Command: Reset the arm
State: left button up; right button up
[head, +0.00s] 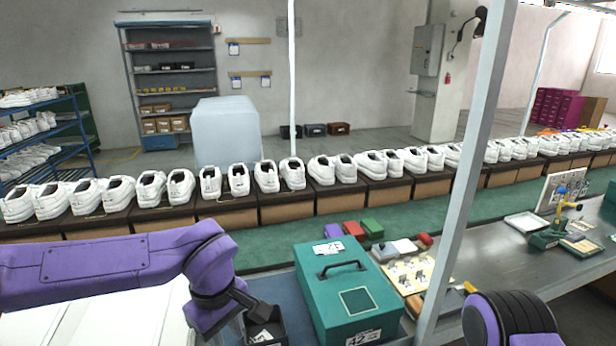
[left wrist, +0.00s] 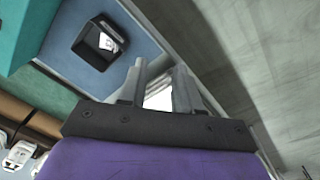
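My left arm, purple, comes in from the left in the head view and bends down beside the teal box. My left gripper (left wrist: 158,82) shows in the left wrist view with its two grey fingers apart. Nothing is clearly held between them; a white patch shows in the gap behind. In the head view the left fingers are partly hidden at the bottom edge. A small black bin (head: 268,328) with a white label lies just right of that gripper; it also shows in the left wrist view (left wrist: 92,46). Part of my purple right arm shows at the bottom right, but its gripper is out of view.
A teal box (head: 322,294) with a handle stands on the bench, right of the black bin. White shoes (head: 292,172) on brown boxes line the conveyor. Small coloured blocks (head: 372,228) and a parts board (head: 408,272) lie nearby.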

pick_arm(q)
jog(key=a+f+n+t+y, duration=0.2)
jog(key=f+t, duration=0.1)
jog(key=f, duration=0.7)
jog(key=a+f+n+t+y, duration=0.1)
jog(key=a+f+t, duration=0.2)
jog(key=f, duration=0.7)
jog(key=s+a+f+m+g, duration=0.1)
jog(key=s+a+f+m, duration=0.1)
jog(key=s, duration=0.5)
jog(key=s+a+f+m+g, duration=0.1)
jog(key=s+a+f+m, duration=0.1)
jog(key=s+a+f, duration=0.3)
jog(key=s+a+f+m+g+b, duration=0.1)
jog(key=s+a+f+m, duration=0.2)
jog(key=s+f, duration=0.3)
jog(key=s, duration=0.4)
jog(key=shift+a+f, duration=0.35)
jog(key=shift+a, duration=0.05)
